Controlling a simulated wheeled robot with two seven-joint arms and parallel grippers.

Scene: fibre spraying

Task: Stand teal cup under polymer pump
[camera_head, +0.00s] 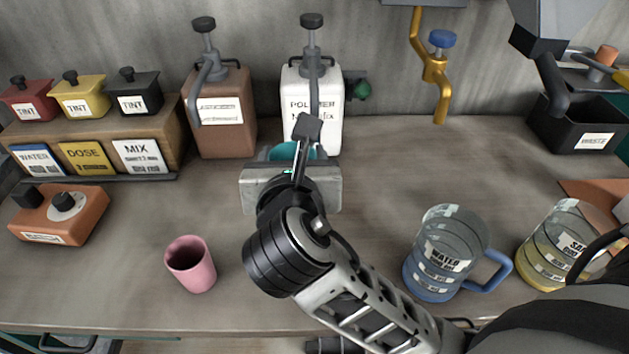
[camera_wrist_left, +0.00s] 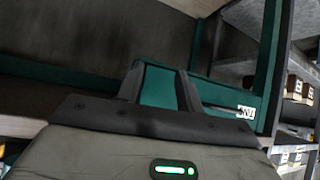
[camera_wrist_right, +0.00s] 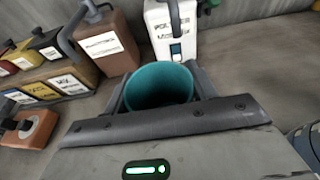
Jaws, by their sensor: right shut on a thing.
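The teal cup (camera_wrist_right: 158,88) sits upright between the fingers of my right gripper (camera_wrist_right: 160,98), which is shut on it. In the head view the teal cup (camera_head: 283,152) shows only as a rim behind my right gripper (camera_head: 290,165). The polymer pump (camera_head: 313,100) is a white box-shaped bottle with a grey pump head and spout, just behind the cup. The cup's base is hidden, so I cannot tell whether it touches the table. My left gripper (camera_wrist_left: 160,90) shows only in its own wrist view, with its two fingers apart and nothing between them.
A brown pump bottle (camera_head: 222,115) stands left of the polymer pump. A pink cup (camera_head: 190,264) stands at the front left. A water jug (camera_head: 446,255) and a yellow-based jug (camera_head: 560,245) stand at the right. A waste bin (camera_head: 585,130) is at the back right. The table's back middle is clear.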

